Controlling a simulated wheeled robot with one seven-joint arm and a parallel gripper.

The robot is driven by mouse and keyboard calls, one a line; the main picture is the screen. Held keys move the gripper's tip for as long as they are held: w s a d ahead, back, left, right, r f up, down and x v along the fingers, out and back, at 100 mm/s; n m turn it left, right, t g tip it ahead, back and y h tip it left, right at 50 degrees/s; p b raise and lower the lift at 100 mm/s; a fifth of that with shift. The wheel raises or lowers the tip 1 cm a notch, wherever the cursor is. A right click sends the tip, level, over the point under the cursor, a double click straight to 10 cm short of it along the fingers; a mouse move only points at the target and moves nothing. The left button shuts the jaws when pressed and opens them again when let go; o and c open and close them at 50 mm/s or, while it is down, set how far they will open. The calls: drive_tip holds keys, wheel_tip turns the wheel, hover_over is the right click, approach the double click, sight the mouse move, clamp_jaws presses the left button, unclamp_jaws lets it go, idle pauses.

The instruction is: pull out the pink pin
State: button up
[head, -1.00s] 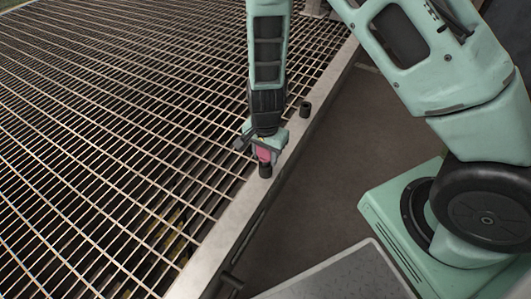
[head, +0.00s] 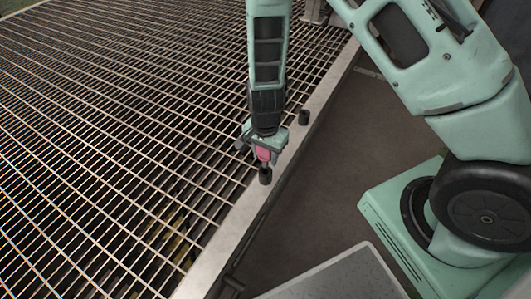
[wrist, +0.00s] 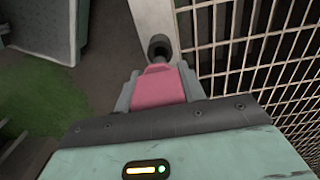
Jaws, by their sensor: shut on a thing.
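My gripper (head: 264,150) is shut on the pink pin (head: 264,155), at the metal edge beam of the grating. The pin also shows between the fingers in the wrist view (wrist: 158,88). A dark round socket (head: 265,176) stands on the beam just below the pin. In the wrist view the socket (wrist: 159,46) lies just beyond the pin, with its dark mouth partly showing. I cannot tell whether the pin's lower end is still inside the socket.
A second dark socket (head: 304,117) stands farther along the edge beam (head: 230,235). The open grating (head: 110,130) spreads to the left. Brown floor (head: 340,170) lies to the right of the beam.

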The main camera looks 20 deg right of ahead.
idle(0.3)
wheel_tip(320, 180, up, 5)
drive_tip(key=p, duration=0.5)
drive_tip(key=shift+r, duration=0.1)
